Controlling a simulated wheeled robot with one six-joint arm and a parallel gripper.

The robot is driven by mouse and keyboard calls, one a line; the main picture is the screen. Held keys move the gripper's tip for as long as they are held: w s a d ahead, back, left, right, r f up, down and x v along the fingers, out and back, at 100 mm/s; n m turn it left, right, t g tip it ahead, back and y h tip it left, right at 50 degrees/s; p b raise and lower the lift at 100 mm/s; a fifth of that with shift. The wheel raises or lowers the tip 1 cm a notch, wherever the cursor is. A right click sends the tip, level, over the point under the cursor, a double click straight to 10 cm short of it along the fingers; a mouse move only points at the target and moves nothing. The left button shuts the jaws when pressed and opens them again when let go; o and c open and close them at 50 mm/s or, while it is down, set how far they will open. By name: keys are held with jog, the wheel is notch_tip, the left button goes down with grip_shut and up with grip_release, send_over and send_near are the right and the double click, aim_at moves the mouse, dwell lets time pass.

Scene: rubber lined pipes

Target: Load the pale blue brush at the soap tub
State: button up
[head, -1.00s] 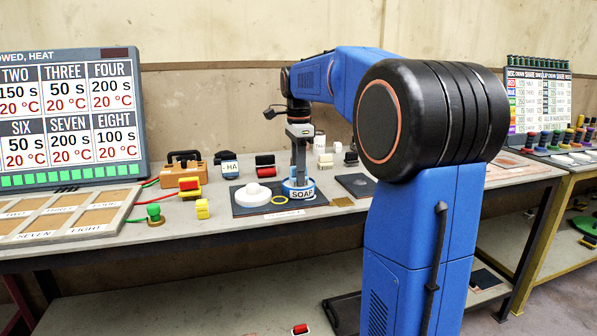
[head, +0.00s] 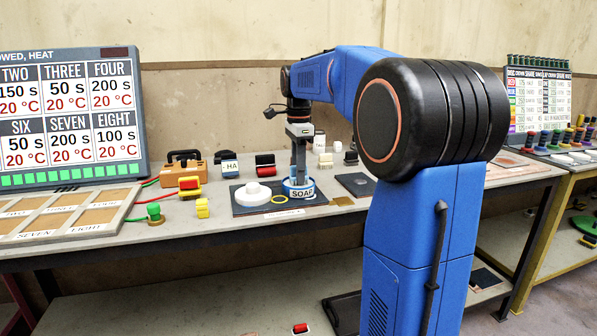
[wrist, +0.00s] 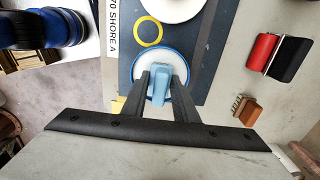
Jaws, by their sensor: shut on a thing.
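The soap tub (head: 303,194) is a low round tub with a blue rim and a label reading SOAP, standing on a dark mat on the bench. In the wrist view the tub (wrist: 184,63) shows its white inside and blue rim. My gripper (head: 299,176) points straight down over the tub. In the wrist view my gripper (wrist: 159,86) is shut on the pale blue brush (wrist: 159,84), which is held over or in the tub. The brush's lower end is hidden, so I cannot tell whether it touches the soap.
On the dark mat (head: 240,209) are a white round piece (head: 254,194) and a yellow ring (head: 279,200). A red and black block (head: 265,166) stands behind. A dark plate (head: 356,185) lies to the right.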

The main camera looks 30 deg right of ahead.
jog(key=shift+r, duration=3.45)
